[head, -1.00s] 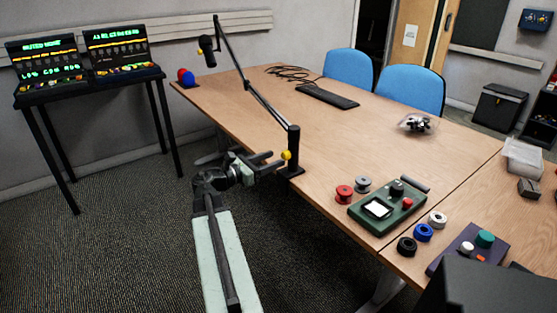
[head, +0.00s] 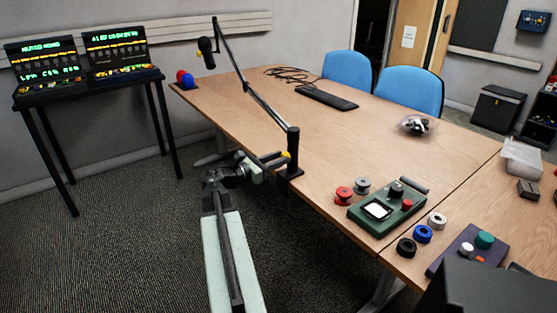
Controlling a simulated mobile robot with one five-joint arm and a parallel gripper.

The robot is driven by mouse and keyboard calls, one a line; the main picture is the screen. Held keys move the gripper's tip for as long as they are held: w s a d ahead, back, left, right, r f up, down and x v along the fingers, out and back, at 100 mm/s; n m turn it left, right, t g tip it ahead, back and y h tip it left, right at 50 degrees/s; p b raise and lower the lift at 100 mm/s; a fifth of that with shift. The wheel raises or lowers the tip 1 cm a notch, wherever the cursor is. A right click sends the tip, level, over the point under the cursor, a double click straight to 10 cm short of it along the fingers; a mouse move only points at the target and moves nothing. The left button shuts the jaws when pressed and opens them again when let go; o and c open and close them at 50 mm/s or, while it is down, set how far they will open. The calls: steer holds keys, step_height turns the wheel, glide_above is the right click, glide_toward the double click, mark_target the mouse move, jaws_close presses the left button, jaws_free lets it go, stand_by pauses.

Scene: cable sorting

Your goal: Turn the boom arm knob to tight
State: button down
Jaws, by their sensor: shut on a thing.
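The black boom arm (head: 262,101) is clamped to the near left edge of the table, with a microphone (head: 207,50) hanging from its far end. My gripper (head: 279,157) comes from the left at the table edge and is shut on the knob. The knob's marking, and whether it is tight or loose, is too small to tell.
A green meter box (head: 383,213) and several spools, including a red one (head: 344,195), lie on the table (head: 340,140) right of the post. A black keyboard (head: 327,97) lies further back. Open floor lies left of the arm.

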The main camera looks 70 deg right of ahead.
steer(key=shift+m, duration=8.7)
steer(key=c, duration=1.1)
jaws_free()
steer(key=shift+f, duration=0.1)
steer(key=v, duration=0.7)
steer(key=shift+w+a+f, duration=0.1)
steer(key=shift+w+a, duration=0.1)
steer(key=shift+a, duration=0.15)
